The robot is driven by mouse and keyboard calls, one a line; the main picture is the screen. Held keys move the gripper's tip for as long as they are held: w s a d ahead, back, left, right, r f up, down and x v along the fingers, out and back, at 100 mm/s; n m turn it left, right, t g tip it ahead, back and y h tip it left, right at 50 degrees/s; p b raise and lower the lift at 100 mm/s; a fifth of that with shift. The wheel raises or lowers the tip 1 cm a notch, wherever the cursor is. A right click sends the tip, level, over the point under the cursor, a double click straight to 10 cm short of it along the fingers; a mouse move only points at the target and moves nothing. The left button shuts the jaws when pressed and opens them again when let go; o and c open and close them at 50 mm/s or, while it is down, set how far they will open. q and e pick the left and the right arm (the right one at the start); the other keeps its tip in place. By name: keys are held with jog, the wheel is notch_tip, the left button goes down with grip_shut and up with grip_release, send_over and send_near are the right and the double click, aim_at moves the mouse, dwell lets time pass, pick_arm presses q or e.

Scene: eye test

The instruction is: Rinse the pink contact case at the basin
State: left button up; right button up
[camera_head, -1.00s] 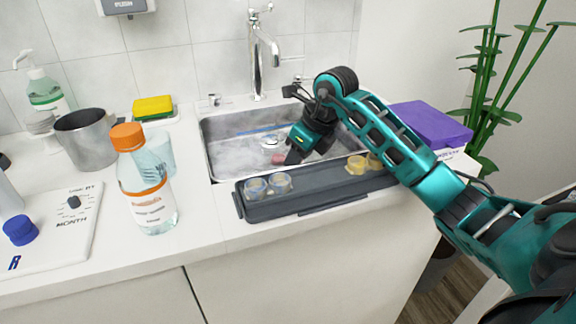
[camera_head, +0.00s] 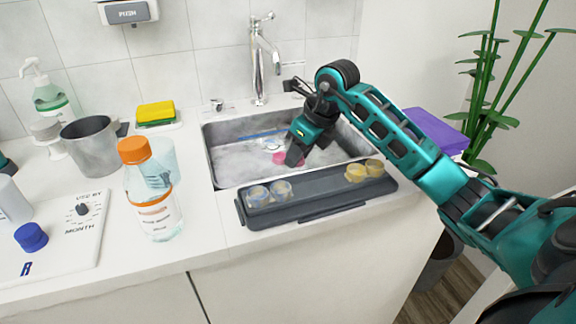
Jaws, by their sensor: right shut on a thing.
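The pink contact case (camera_head: 279,158) shows as a small pink patch inside the metal basin (camera_head: 222,171). My right gripper (camera_head: 287,160) reaches down into the basin and is shut on the case; its fingers hide part of it. The basin looks filled with whitish, cloudy water or foam, with a blue strip across its back part. The chrome tap (camera_head: 257,62) stands behind the basin. I cannot tell whether water runs from it.
A dark tray (camera_head: 312,194) with blue-lidded and yellow-lidded cases lies along the basin's front edge. A bottle with orange cap (camera_head: 150,190), a grey cup (camera_head: 92,147), a sponge (camera_head: 155,113) and a dial board (camera_head: 80,245) crowd the left counter. A purple box (camera_head: 436,130) stands right.

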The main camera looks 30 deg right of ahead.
jog(key=shift+r+p, duration=1.85)
jog(key=shift+r, duration=0.75)
pick_arm(q)
jog(key=shift+y, duration=0.3)
jog(key=r+p, duration=0.1)
jog(key=a+r, duration=0.1)
jog(key=r, duration=0.1)
jog(key=s+r+p, duration=0.1)
jog(key=shift+a+r+p, duration=0.3)
jog(key=shift+a+p, duration=0.05)
pick_arm(e)
notch_tip(320, 180, up, 4)
jog(key=shift+f, duration=0.25)
pick_arm(q)
jog(key=shift+w+d+r, duration=0.1)
jog(key=shift+w+d, duration=0.05)
jog(key=shift+d, duration=0.05)
notch_tip(320, 180, up, 3)
jog(key=p, duration=0.3)
jog(key=shift+r, duration=0.15)
pick_arm(e)
notch_tip(320, 180, up, 4)
